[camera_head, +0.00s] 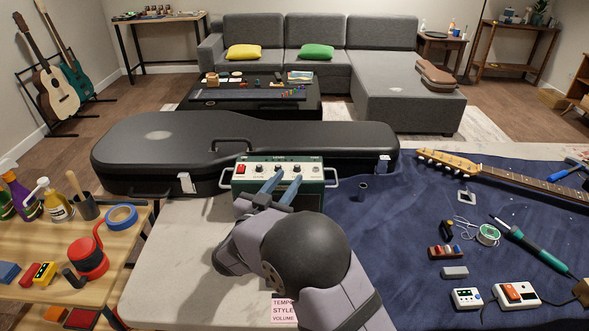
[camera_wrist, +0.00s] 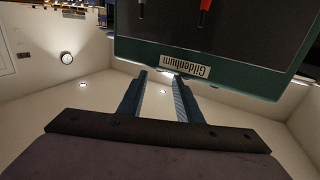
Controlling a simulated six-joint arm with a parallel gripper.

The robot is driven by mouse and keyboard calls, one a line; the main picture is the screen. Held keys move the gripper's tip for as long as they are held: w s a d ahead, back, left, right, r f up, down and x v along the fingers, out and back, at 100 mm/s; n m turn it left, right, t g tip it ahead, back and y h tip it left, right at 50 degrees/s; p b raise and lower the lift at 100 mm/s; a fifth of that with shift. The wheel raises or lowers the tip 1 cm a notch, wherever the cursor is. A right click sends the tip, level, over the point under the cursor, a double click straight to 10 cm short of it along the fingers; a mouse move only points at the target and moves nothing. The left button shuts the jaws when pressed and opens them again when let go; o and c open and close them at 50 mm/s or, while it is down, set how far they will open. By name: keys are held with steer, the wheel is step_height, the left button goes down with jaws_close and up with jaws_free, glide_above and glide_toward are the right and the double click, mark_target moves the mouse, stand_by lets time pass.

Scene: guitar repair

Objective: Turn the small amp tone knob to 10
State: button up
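The small amp (camera_head: 235,187) is a dark green box with a control panel on its upper face, standing in front of the guitar case. A row of small knobs (camera_head: 258,169) shows on the panel, with a red control (camera_head: 241,169) at the left; labels and settings are too small to read, so I cannot tell which is the tone knob. My gripper (camera_head: 288,177) reaches up to the panel, its two blue-grey fingers apart and nothing visible between them. In the wrist view the open fingers (camera_wrist: 160,77) point at the upside-down amp (camera_wrist: 262,82), near its name plate (camera_wrist: 182,66).
A black guitar case (camera_head: 135,150) lies directly behind the amp. A blue cloth (camera_head: 400,240) with a guitar neck (camera_head: 510,180) and tools is at the right. A wooden side table (camera_head: 60,240) with bottles and tape is at the left. A pink-lettered note (camera_head: 283,310) lies near my arm.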

mark_target(296, 168)
steer(key=shift+x, duration=2.75)
steer(key=shift+a, duration=0.1)
jaws_close()
